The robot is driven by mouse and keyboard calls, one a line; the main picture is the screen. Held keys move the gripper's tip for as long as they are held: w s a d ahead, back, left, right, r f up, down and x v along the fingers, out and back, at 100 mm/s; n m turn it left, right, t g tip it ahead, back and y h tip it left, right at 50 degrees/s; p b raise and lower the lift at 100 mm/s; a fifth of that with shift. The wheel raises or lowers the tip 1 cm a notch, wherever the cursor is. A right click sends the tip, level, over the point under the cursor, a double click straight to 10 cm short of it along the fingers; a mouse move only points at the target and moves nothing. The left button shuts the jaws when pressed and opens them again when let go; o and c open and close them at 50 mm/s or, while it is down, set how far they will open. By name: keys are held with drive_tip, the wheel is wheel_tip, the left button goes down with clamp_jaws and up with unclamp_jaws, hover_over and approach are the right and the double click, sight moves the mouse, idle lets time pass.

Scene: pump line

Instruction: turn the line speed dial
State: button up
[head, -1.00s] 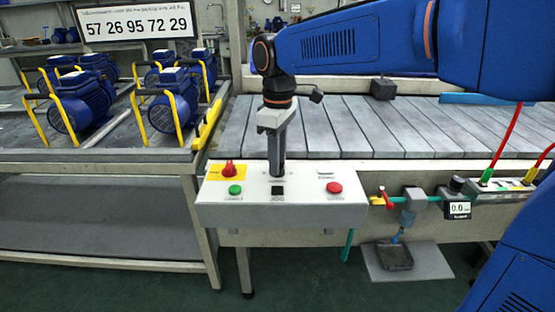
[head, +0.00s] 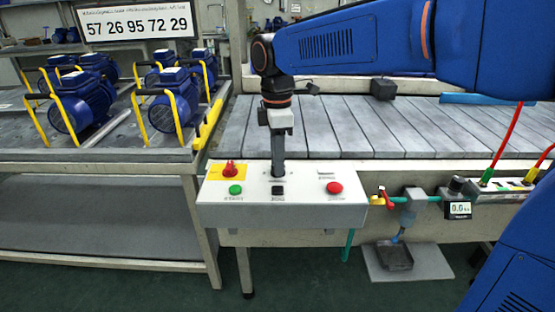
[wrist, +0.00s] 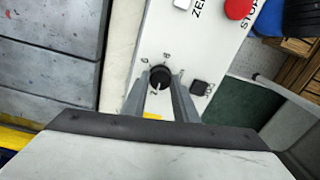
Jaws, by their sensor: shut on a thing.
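The line speed dial (wrist: 160,76) is a small black round knob with a pale pointer mark on the grey control panel (wrist: 218,22). Numbers are printed around it. My gripper (wrist: 160,84) points down with one finger on each side of the dial, shut on it. In the head view my gripper (head: 278,172) stands upright over the panel's middle and hides most of the dial. The pale pointer mark faces the lower side of the wrist view, toward a printed number.
The panel also bears a red switch on yellow (head: 230,170), a green button (head: 235,189), a black button (head: 278,190) and a red button (head: 334,188). A slatted conveyor (head: 340,125) lies behind. Blue pumps (head: 80,100) stand on the left table.

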idle(0.3)
drive_tip(key=o, duration=1.1)
drive_tip(key=shift+c, duration=0.2)
wheel_tip(320, 180, up, 17)
drive_tip(key=shift+w+r, duration=0.2)
drive_tip(key=shift+w, duration=0.1)
